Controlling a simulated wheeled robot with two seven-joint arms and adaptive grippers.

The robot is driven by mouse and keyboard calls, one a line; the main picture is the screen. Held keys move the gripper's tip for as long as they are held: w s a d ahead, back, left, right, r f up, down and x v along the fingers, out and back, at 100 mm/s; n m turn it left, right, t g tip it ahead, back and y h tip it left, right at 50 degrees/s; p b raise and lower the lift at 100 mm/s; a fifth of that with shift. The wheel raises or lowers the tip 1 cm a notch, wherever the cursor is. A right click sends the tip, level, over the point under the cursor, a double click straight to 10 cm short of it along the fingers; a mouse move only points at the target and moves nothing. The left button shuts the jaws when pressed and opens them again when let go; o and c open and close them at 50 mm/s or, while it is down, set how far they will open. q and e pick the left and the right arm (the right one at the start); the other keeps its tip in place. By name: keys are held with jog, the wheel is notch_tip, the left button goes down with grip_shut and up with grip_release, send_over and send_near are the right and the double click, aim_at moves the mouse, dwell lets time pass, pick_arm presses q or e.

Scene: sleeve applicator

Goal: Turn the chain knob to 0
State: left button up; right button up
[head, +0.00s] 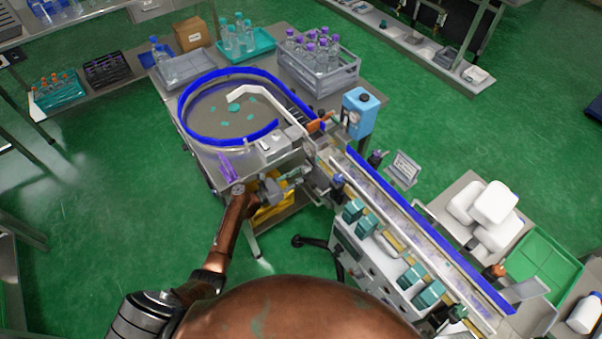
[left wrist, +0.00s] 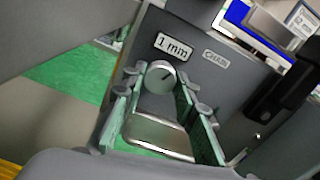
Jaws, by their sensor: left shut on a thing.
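The chain knob (left wrist: 160,78) is a small round silver dial on a dark grey panel in the left wrist view. A short dark pointer mark on it slants toward the upper right. A "1 mm" plate (left wrist: 174,47) and a label that seems to read "CHAIN" (left wrist: 216,57) are above it. My left gripper (left wrist: 161,86) is shut on the knob, one finger on each side. In the head view my left gripper (head: 296,184) is at the near left end of the conveyor machine, and I cannot make out the knob there. My right gripper is not in view.
A round turntable (head: 225,139) with a blue rim stands behind the gripper. The conveyor (head: 392,217) runs to the lower right, with teal-topped parts along its near side. A grey crate of bottles (head: 318,75) is at the back. Green floor is open at left.

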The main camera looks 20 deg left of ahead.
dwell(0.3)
pick_arm(q)
jog(key=o, duration=1.1)
jog(key=shift+o, duration=0.2)
jog(key=v, duration=1.2)
jog(key=shift+f, duration=0.15)
